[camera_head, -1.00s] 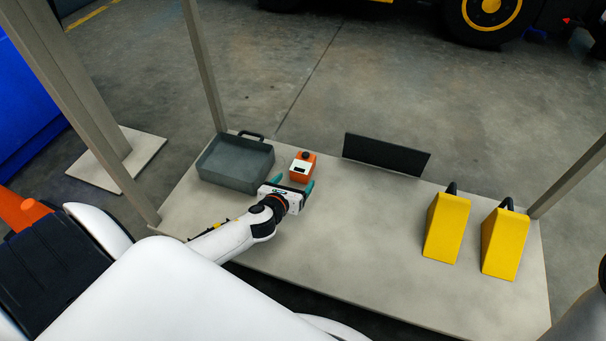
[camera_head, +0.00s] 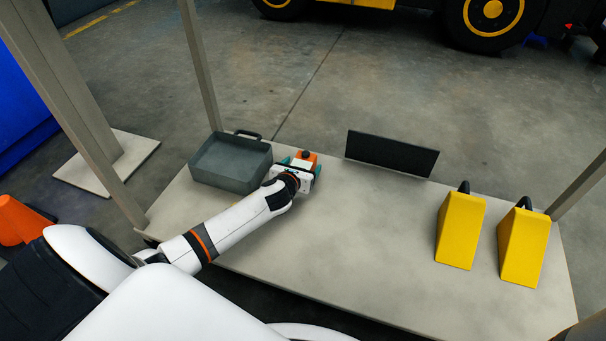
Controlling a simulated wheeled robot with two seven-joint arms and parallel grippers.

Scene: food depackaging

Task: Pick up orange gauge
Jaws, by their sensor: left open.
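The orange gauge (camera_head: 309,156) is a small orange box with a dark knob on top, standing on the light table (camera_head: 330,235) right of the grey tray. Its lower front is hidden behind my left gripper. My left gripper (camera_head: 303,163) has teal fingertips, one on each side of the gauge. The gripper is open, and I cannot tell whether the fingers touch the gauge. My right gripper is not in view.
A grey tray (camera_head: 207,180) with a handle stands close to the left of the gripper. A dark upright panel (camera_head: 392,153) stands at the table's back edge. Two yellow wedge-shaped blocks (camera_head: 460,232) stand at the right. The table's middle is clear.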

